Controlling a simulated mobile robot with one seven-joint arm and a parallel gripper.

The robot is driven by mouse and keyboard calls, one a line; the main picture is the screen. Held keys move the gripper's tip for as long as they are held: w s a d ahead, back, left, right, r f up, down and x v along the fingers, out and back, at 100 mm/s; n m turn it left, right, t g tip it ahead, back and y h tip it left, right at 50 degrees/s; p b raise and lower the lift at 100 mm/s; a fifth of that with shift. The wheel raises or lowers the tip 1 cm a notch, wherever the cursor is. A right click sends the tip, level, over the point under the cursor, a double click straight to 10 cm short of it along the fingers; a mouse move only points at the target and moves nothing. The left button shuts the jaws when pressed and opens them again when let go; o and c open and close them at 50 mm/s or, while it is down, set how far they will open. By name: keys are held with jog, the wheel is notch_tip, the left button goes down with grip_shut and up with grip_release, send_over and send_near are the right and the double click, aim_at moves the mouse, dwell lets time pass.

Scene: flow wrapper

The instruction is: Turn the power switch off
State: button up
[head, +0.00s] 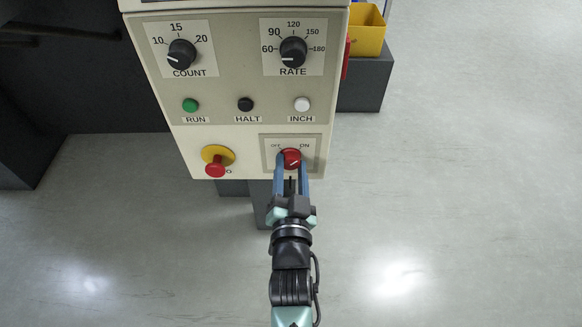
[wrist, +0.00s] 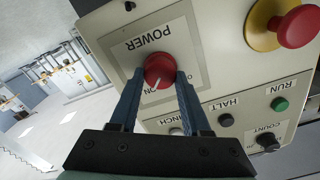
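The power switch (head: 291,157) is a round red knob at the lower right of the control panel, on a plate with OFF at the left and ON at the right. It also shows upside down in the wrist view (wrist: 160,67), where its white pointer line aims at the ON label. My gripper (head: 292,161) has its two blue fingers on either side of the knob. In the wrist view the fingertips (wrist: 160,75) appear to touch the knob's sides, so it looks shut on the knob.
A red emergency button on a yellow base (head: 216,160) sticks out left of the switch. RUN (head: 190,105), HALT (head: 245,104) and INCH (head: 302,104) buttons and two black dials lie above. A yellow bin (head: 368,33) stands at the right. Floor in front is clear.

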grip_shut()
jog(key=shift+n, duration=0.4)
jog(key=n+p, duration=0.1)
jog(key=n, duration=1)
jog(key=shift+a+n, duration=0.15)
jog(key=shift+n, duration=0.25)
jog(key=n, duration=0.5)
jog(key=shift+f, duration=0.15)
jog(key=shift+n, duration=0.3)
jog(key=o, duration=0.7)
grip_release()
